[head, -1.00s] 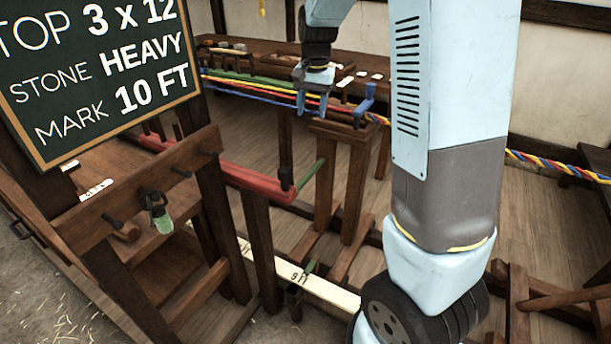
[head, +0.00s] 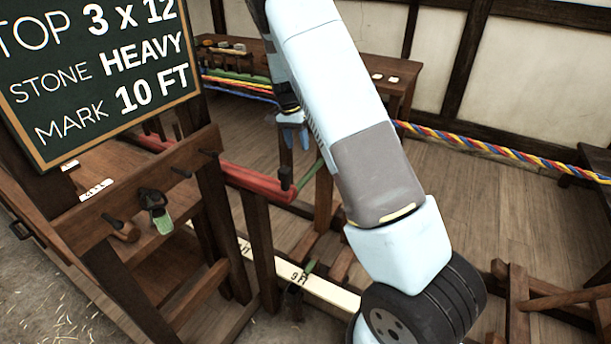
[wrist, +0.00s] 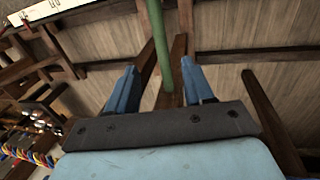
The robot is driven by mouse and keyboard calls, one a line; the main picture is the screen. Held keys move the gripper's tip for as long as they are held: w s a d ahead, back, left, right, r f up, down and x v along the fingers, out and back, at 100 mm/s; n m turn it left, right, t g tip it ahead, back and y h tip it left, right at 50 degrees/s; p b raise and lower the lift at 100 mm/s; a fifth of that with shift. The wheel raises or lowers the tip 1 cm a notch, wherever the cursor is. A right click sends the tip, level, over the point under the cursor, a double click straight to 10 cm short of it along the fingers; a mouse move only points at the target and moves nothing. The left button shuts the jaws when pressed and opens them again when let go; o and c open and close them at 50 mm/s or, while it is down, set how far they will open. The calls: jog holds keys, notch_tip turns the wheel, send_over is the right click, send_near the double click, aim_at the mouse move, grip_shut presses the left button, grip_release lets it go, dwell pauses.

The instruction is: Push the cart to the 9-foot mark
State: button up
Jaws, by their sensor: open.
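The cart (head: 323,205) looks to be the brown wooden frame on long feet behind my arm, which hides much of it. A green bar (head: 311,173) slants out from its left side. A white measuring beam (head: 330,291) lies low on the floor side, with a "9 FT" mark (head: 299,276) left of the cart's feet. My gripper (head: 293,136) is open and empty, just above and left of the green bar. In the wrist view the green bar (wrist: 158,45) lies between the two blue fingers in the picture; I cannot tell whether they touch it.
A chalkboard (head: 100,65) reads "TOP 3 x 12, STONE HEAVY, MARK 10 FT". A red bar (head: 262,185) and a wooden stand (head: 135,190) with pegs are at left. A coloured rope (head: 490,149) stretches right. Open wooden floor (head: 460,200) lies beyond my arm.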

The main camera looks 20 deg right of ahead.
jog(key=f, duration=0.4)
jog(key=s+d+f, duration=0.1)
jog(key=f, duration=0.4)
jog(key=s+d+f, duration=0.1)
jog(key=f, duration=0.3)
jog(key=shift+f, duration=0.25)
grip_shut()
jog(key=shift+w+a, duration=0.15)
